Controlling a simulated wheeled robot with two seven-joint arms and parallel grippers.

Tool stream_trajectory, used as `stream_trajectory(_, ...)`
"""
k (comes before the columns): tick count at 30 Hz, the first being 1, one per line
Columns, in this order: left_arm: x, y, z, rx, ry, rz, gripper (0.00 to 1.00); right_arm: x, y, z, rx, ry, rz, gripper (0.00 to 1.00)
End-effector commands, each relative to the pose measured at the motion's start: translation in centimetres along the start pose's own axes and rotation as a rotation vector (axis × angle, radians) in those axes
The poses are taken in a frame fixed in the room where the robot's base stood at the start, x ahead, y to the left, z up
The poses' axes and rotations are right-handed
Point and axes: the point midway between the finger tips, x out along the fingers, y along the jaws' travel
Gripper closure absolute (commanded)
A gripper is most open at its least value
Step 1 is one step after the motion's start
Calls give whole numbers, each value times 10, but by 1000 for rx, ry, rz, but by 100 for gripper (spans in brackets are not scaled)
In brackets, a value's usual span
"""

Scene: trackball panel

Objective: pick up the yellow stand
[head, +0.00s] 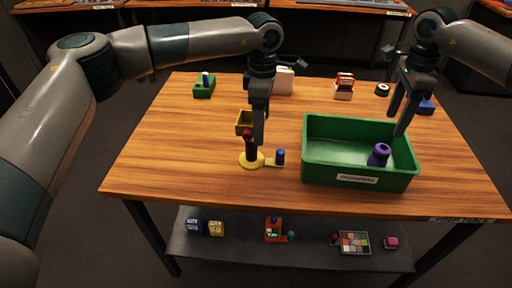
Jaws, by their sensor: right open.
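The yellow stand (250,160) is upright on the wooden table, left of the green bin. It has a round yellow base, a dark post and a yellow box-like top, with a short side arm carrying a blue knob (280,156). My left gripper (259,138) points down at the stand, overlapping its top and post in the picture. I cannot tell whether it touches the stand, or whether its fingers are apart. My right gripper (400,117) is open and empty over the right part of the green bin.
The green bin (358,178) holds a purple object (379,155). A green block (204,87), a white item (284,81), a red-and-white item (344,86), a dark round item (382,90) and a blue block (426,106) stand farther back. The table's front left is clear.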

Motion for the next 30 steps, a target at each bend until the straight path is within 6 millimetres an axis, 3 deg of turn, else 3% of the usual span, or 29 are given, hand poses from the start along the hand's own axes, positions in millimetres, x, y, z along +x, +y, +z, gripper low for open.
stream_trajectory(6, 0, 0, 0, 0, 0, 0, 26, 0, 0, 0, 0, 0, 0, 45)
stream_trajectory(13, 0, 0, 0, 0, 0, 0, 81, 0, 0, 0, 0, 0, 0, 45)
stream_trajectory(15, -1, 0, 0, 0, 0, 0, 89, 0, 0, 0, 0, 0, 0, 45)
stream_trajectory(23, -4, 0, 0, 0, 0, 1, 89, 0, 0, 0, 0, 0, 0, 45)
stream_trajectory(30, -27, 0, 1, 0, -1, 2, 89, 0, 0, 0, 0, 0, 0, 45)
